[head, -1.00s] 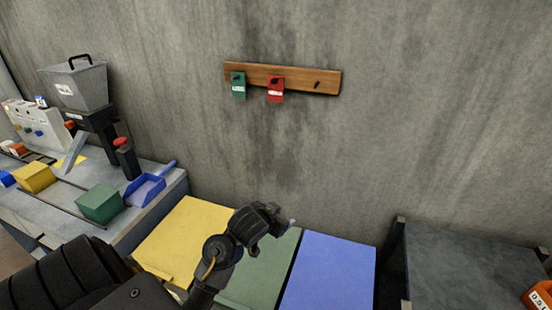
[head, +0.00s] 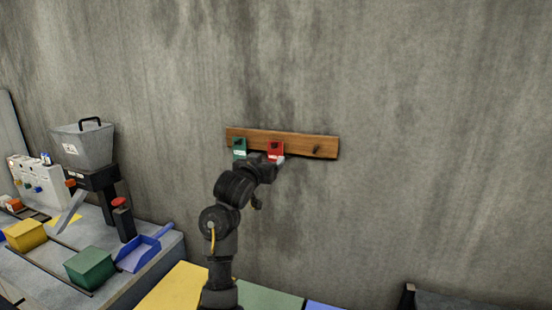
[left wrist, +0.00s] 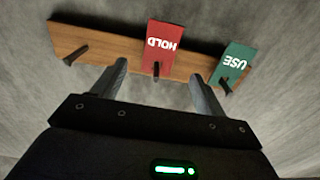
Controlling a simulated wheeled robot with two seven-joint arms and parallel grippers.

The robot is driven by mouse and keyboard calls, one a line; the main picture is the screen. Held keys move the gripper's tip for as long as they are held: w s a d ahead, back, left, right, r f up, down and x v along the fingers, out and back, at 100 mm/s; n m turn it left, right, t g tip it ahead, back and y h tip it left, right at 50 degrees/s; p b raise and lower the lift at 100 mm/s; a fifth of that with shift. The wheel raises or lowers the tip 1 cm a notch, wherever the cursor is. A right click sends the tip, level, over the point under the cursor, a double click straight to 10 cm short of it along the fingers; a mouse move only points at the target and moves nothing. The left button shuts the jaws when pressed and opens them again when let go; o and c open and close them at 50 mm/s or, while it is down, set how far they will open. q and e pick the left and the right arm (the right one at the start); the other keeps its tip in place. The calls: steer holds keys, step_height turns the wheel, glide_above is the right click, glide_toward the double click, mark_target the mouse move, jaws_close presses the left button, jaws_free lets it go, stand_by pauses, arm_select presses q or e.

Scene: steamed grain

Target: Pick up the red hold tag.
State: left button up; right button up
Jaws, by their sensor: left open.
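The red hold tag (head: 276,149) hangs on a peg of the wooden wall rack (head: 312,146). In the left wrist view the red tag (left wrist: 162,48) shows upside down with the word HOLD, its peg below the word. The green USE tag (head: 239,147) hangs on a peg beside it. My left gripper (head: 279,160) is at the rack, just at the lower part of the red tag. In the left wrist view its fingers (left wrist: 160,85) are apart, one to each side of the red tag's line, with nothing held. My right gripper is not in view.
The rack's third peg (head: 317,149) is bare. A grey bench with a hopper (head: 82,146), a blue scoop (head: 140,252), a green box (head: 90,268) and a yellow box (head: 26,235) stands at lower left. The wall around the rack is clear.

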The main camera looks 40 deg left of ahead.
mark_target(275, 151)
arm_select(q)
steer(key=shift+w+a+r+p, duration=0.15)
steer(key=shift+w+a+p, duration=0.1)
steer(key=shift+w, duration=0.35)
steer(key=shift+w+a+r+p, duration=0.15)
steer(key=shift+w+a+p, duration=0.05)
steer(key=shift+w, duration=0.35)
steer(key=p+x, duration=0.2)
steer(key=x, duration=0.1)
steer(key=shift+w+r, duration=0.1)
steer(key=shift+w, duration=0.25)
steer(key=shift+w+a, duration=0.15)
steer(key=shift+w, duration=0.2)
steer(key=c, duration=1)
steer(key=shift+c, duration=0.2)
